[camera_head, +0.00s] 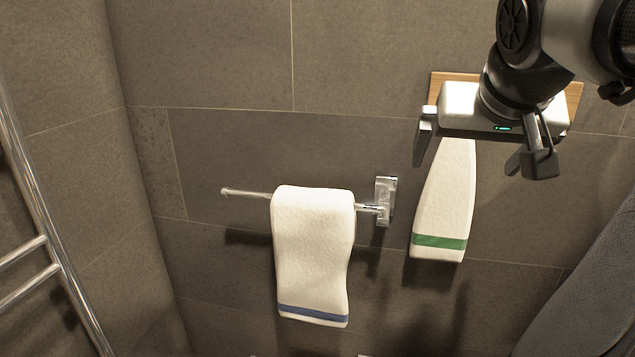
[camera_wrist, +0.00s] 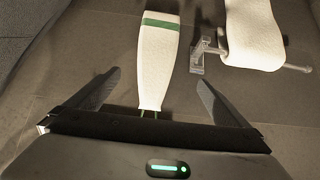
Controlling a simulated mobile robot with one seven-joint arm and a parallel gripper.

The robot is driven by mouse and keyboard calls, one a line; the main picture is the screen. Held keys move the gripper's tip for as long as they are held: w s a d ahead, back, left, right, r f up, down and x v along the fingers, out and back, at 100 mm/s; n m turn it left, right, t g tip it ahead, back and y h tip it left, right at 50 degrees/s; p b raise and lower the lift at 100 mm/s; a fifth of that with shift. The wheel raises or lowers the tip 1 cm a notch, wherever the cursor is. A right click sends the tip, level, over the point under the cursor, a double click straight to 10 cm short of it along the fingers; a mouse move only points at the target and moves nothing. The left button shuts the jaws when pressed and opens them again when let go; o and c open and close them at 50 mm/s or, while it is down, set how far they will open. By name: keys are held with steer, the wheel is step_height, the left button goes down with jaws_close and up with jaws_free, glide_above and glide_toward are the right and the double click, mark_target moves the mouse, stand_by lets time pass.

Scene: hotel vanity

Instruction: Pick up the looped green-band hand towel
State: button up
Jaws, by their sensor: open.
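The white hand towel with a green band (camera_head: 442,200) hangs against the tiled wall at the right in the head view, its top hidden behind my gripper. In the wrist view the green-band towel (camera_wrist: 157,60) shows nearly whole, with its narrow end and a thin green loop between my fingers. My gripper (camera_head: 472,150) is open, with one finger on each side of the towel's upper end. The gripper fingers also show spread in the wrist view (camera_wrist: 158,88). No contact between fingers and towel is visible.
A white towel with a blue band (camera_head: 313,250) hangs over a clear wall bar (camera_head: 243,194) to the left. A wooden board (camera_head: 455,76) is on the wall behind my gripper. A chrome rail (camera_head: 40,190) stands at the far left. A dark grey surface (camera_head: 590,290) is at lower right.

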mark_target(451, 190)
steer(key=p+x, duration=0.1)
steer(key=x, duration=1)
steer(key=shift+d+f, duration=0.15)
steer(key=shift+f, duration=0.05)
steer(key=shift+d+p+x, duration=0.2)
steer(key=shift+x, duration=1.1)
steer(key=shift+d+p+x, duration=0.2)
steer(key=shift+x, duration=1.1)
steer(key=shift+s+r, duration=0.1)
steer(key=c, duration=1.1)
steer(key=shift+r, duration=0.1)
